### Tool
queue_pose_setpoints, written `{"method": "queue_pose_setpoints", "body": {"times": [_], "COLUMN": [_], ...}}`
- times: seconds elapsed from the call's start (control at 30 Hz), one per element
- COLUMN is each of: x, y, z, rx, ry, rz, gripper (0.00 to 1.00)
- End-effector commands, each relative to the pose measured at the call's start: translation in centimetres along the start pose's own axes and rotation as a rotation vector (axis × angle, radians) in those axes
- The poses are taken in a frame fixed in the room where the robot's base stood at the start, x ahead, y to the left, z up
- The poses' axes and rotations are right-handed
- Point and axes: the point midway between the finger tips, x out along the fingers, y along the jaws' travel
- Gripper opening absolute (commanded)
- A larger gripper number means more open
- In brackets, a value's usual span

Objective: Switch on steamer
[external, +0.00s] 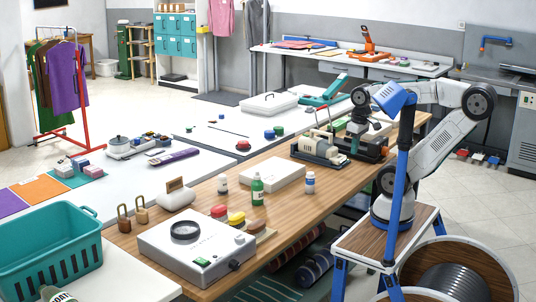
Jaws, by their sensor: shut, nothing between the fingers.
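I cannot tell for sure which appliance is the steamer. A small cream and dark machine with a handle (318,149) stands on the wooden counter, left of my arm. A dark green machine (368,148) stands just right of it, partly hidden by my arm.
The wooden counter (287,222) also holds a green bottle (257,191), a white flat box (272,176), coloured pads and two padlocks. A blue pole (402,190) stands in front of my arm. A teal basket (45,255) is at the near left.

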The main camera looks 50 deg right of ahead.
Motion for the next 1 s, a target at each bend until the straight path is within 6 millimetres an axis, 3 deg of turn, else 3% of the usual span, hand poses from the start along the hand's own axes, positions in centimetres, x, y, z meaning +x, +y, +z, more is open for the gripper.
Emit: {"method": "queue_pose_setpoints", "body": {"times": [0.17, 0.47, 0.77, 1.0], "x": [1.5, 0.8, 1.0, 2.4], "y": [-2.2, -9.0, -19.3, -29.7], "z": [-1.2, -8.2, -14.9, -18.6], "rx": [-0.108, -0.323, -0.556, -0.754], "ry": [-0.095, -0.187, -0.242, -0.271], "rz": [-0.007, -0.013, -0.021, -0.030], "gripper": [0.00, 0.00, 0.00, 0.00]}}
